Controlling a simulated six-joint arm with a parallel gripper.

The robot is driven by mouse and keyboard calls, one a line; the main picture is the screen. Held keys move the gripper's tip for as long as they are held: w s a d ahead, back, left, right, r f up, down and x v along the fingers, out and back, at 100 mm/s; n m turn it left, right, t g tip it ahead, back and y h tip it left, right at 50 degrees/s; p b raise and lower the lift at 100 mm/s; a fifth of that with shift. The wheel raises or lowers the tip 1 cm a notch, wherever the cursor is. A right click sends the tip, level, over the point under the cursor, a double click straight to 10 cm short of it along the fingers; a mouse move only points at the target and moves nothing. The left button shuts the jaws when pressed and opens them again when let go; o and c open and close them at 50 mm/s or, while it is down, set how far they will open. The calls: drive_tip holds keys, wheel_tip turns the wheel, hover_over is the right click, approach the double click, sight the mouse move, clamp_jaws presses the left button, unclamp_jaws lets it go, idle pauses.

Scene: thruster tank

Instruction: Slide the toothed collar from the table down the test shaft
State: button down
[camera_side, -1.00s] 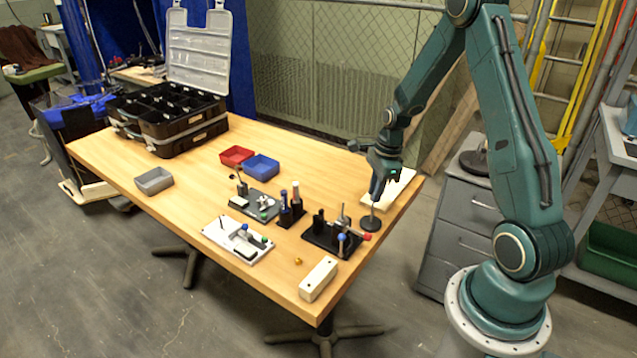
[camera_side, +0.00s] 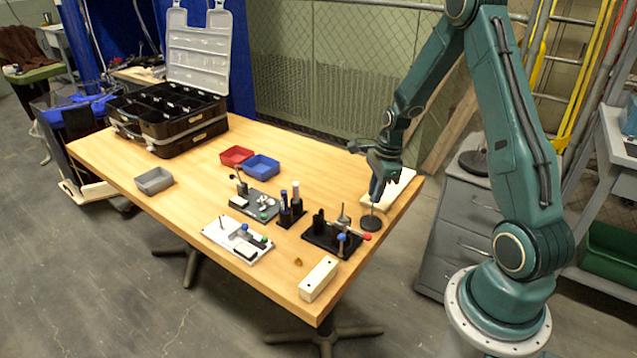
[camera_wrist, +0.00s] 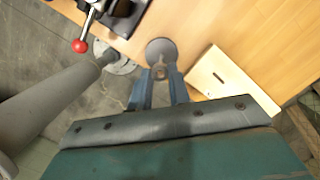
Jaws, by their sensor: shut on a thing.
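The test shaft's dark round base (camera_side: 371,224) stands near the table's right edge in the side view, with a short thin length of shaft showing above it. My gripper (camera_side: 375,201) is directly over it, pointing down. In the wrist view the base is a grey disc (camera_wrist: 161,48) just beyond my fingertips (camera_wrist: 160,80). The fingers are shut on a small brownish ring-like piece, seemingly the toothed collar (camera_wrist: 160,73). Its teeth are too small to make out. The fingers hide the collar in the side view, and I cannot tell whether it is around the shaft.
A pale block (camera_side: 402,187) lies just behind my gripper. A black clamp fixture with a red-tipped handle (camera_side: 365,237) stands close in front of the shaft base. Other fixtures (camera_side: 255,205), a drilled cream block (camera_side: 318,279) and a small brass piece (camera_side: 298,262) are farther off.

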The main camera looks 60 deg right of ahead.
sight(372, 222)
drive_tip(key=shift+f, duration=3.7)
idle(2.9)
drive_tip(key=c, duration=1.2)
unclamp_jaws()
drive_tip(key=shift+c, duration=0.2)
drive_tip(key=shift+r, duration=0.15)
